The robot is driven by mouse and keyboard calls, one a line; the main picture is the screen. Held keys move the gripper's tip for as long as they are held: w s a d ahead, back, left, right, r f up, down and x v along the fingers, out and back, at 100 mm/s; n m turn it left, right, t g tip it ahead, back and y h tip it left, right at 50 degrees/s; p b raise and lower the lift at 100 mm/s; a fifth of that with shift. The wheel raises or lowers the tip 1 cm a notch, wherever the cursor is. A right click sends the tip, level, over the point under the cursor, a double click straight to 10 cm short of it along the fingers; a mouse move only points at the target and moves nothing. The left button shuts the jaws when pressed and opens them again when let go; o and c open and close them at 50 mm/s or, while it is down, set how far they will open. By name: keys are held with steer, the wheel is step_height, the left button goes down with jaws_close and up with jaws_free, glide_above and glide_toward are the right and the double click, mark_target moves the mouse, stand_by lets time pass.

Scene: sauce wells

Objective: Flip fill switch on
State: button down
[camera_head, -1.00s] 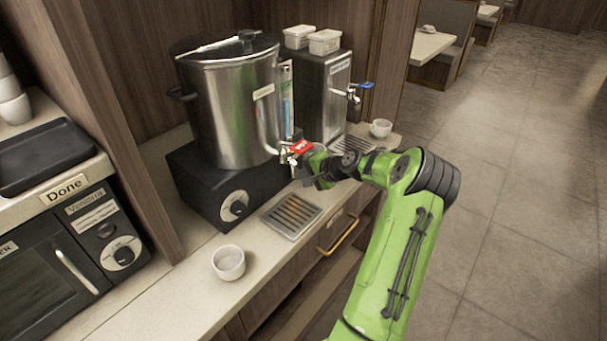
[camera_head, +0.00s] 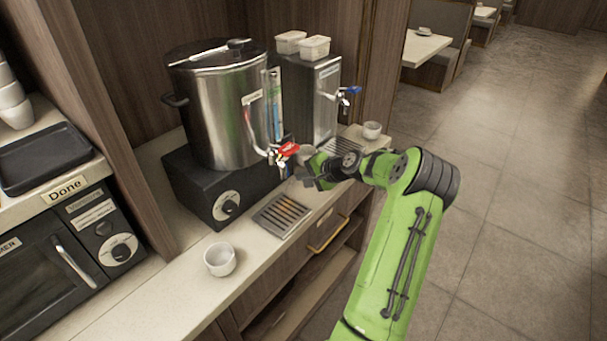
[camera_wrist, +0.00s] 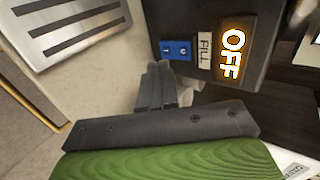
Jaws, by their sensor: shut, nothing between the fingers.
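In the wrist view, a blue rocker switch (camera_wrist: 177,50) sits on a dark housing (camera_wrist: 215,15). A white label reading FILL (camera_wrist: 204,51) is beside it, and a glowing OFF sign (camera_wrist: 232,55) lies to its right. My gripper (camera_wrist: 158,68) is shut and empty, with its fingertips just below the switch in the picture, close to it. I cannot tell whether they touch. In the head view, my gripper (camera_head: 309,180) is by the red-handled tap, low above the counter. The switch cannot be made out there.
A steel urn (camera_head: 222,115) with a red-handled tap (camera_head: 286,151) stands on a black base (camera_head: 185,180). A second dispenser (camera_head: 305,95) with a blue-handled tap (camera_head: 347,92) is behind. A drip tray (camera_head: 282,214) and white cup (camera_head: 220,260) are on the counter (camera_head: 165,275).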

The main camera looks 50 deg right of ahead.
steer(key=v, duration=0.3)
steer(key=shift+s, duration=0.1)
steer(key=shift+s+r, duration=0.1)
steer(key=shift+r, duration=0.15)
steer(key=p+v, duration=0.1)
steer(key=v, duration=0.5)
steer(key=shift+s, duration=0.15)
